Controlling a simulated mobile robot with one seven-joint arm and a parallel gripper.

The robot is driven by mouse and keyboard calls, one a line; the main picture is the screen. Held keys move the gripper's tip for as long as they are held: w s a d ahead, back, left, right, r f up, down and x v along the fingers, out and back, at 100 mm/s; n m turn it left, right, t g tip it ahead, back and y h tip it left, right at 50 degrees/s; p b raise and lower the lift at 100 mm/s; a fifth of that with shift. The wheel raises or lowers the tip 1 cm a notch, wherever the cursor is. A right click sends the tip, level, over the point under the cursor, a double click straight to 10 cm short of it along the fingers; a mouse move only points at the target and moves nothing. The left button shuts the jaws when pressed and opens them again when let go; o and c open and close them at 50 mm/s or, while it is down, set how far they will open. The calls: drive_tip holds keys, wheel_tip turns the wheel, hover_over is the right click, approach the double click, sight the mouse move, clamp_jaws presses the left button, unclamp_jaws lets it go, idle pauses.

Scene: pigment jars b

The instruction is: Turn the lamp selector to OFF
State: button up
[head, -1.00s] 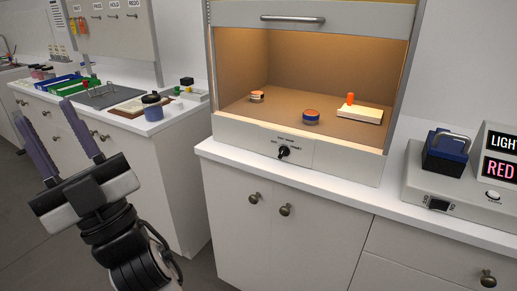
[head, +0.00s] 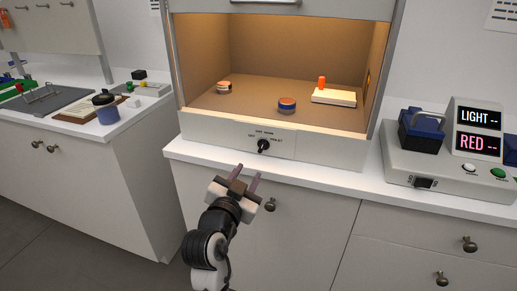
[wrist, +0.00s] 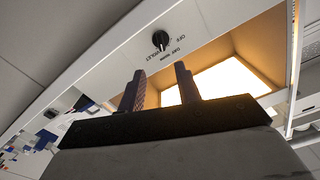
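The lamp selector (head: 263,146) is a small black knob on the white front panel below the lit cabinet. Labels stand around it: OFF on the left, DAY WORK above, VIOLET on the right. Which label the knob points at is too small to tell. In the wrist view the knob (wrist: 160,41) appears upside down, just beyond the fingertips. My gripper (head: 248,173) is open and empty, below and slightly left of the knob, in front of the counter edge, apart from it. Its two fingers also show in the wrist view (wrist: 160,72).
The cabinet (head: 180,80) glows with warm light and holds two small jars and a cream block (head: 334,97) with an orange peg. A display console (head: 460,180) reading LIGHT and RED stands right. The left counter (head: 70,130) holds a jar and trays. Space before the panel is clear.

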sight(262, 148)
drive_tip(key=p+x, duration=0.2)
drive_tip(key=x, duration=0.9)
drive_tip(key=shift+w, duration=0.35)
drive_tip(key=shift+c, duration=0.2)
clamp_jaws()
